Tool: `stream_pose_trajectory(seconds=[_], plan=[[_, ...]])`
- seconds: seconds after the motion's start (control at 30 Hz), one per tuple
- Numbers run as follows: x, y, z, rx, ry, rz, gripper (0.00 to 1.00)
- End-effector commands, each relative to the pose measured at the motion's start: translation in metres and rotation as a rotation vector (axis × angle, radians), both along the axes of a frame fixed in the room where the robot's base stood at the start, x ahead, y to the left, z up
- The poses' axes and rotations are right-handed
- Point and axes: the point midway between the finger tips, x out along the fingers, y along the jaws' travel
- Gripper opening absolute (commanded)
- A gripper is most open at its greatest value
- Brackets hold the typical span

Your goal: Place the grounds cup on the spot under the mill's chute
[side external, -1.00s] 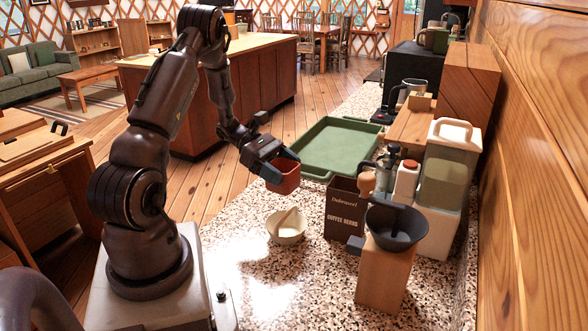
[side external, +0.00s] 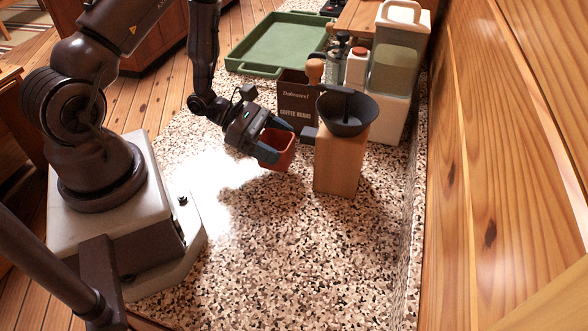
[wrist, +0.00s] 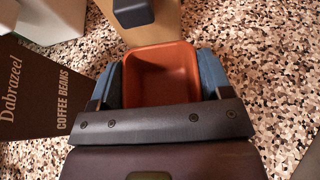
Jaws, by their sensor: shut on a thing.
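The grounds cup (side external: 279,153) is a square reddish-orange cup, upright and empty inside in the wrist view (wrist: 163,72). My gripper (side external: 275,142) is shut on it, with a blue-grey finger on each side. The mill (side external: 338,164) is a wooden block with a dark funnel on top. Its dark chute (side external: 309,133) sticks out to the left, and also shows at the top of the wrist view (wrist: 132,10). The cup is close beside the mill, near and lower than the chute. I cannot tell whether its base touches the counter. The spot under the chute is hidden.
A dark coffee beans box (side external: 297,102) stands just behind the cup, left in the wrist view (wrist: 38,95). Bottles, a white-and-green container (side external: 397,62) and a green tray (side external: 262,68) stand farther back. The speckled counter (side external: 290,250) is clear in front.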

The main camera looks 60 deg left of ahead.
Motion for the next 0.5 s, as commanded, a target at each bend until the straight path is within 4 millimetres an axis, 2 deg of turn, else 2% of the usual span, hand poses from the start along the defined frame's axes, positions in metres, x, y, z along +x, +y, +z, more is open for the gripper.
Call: stream_pose_trajectory(seconds=[0.2, 0.33, 0.5], plan=[[0.023, -0.012, -0.002, -0.001, 0.0, 0.019, 0.47], [0.032, -0.016, -0.002, -0.001, 0.0, 0.03, 0.47], [0.034, -0.017, -0.018, -0.003, 0.004, 0.036, 0.47]])
